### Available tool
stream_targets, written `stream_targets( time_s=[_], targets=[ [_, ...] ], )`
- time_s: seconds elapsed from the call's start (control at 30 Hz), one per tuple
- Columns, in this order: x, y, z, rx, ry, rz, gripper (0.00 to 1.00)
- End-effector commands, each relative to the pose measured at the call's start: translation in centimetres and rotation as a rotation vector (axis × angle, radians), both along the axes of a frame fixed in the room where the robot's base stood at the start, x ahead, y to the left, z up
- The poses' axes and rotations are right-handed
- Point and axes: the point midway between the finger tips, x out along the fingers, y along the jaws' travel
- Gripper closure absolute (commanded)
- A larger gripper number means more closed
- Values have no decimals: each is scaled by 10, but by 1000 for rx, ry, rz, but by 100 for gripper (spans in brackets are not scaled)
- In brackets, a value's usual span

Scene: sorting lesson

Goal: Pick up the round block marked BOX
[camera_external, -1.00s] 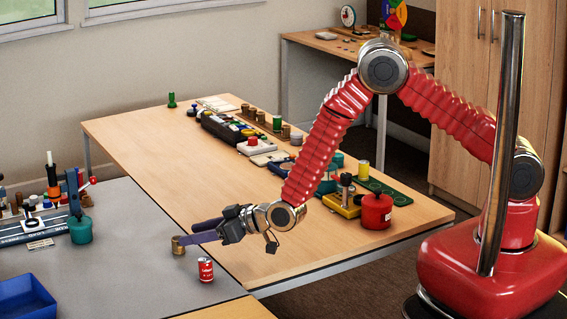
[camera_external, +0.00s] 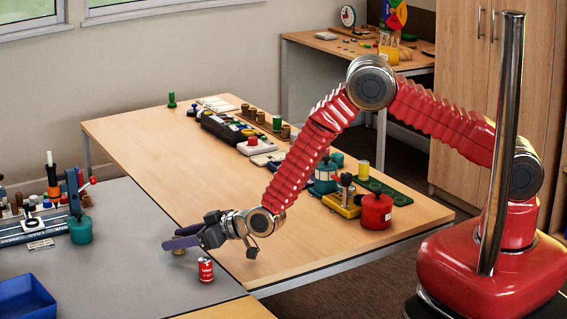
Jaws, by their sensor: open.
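A small red round block (camera_external: 206,270) with white lettering stands upright on the grey mat near its right edge. The lettering is too small to read. A brass-coloured round block (camera_external: 179,252) stands behind it to the left, mostly hidden by my gripper's fingers. My gripper (camera_external: 172,239) is open, with its purple fingers pointing left, over or around the top of the brass block; I cannot tell which. The red block is apart from the gripper, below and to its right in the picture.
A larger red canister (camera_external: 376,211) with white lettering stands on the wooden table (camera_external: 150,150), by a yellow block (camera_external: 341,205). The mat's middle is clear.

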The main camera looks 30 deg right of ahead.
Motion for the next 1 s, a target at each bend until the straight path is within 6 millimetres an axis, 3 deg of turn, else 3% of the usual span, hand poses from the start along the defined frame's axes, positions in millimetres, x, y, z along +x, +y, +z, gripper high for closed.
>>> stream_targets(
  time_s=[0.67, 1.0],
  targets=[
    [5, 4, -3, -1, 1, 0, 52],
    [5, 4, -3, -1, 1, 0, 76]
  ],
)
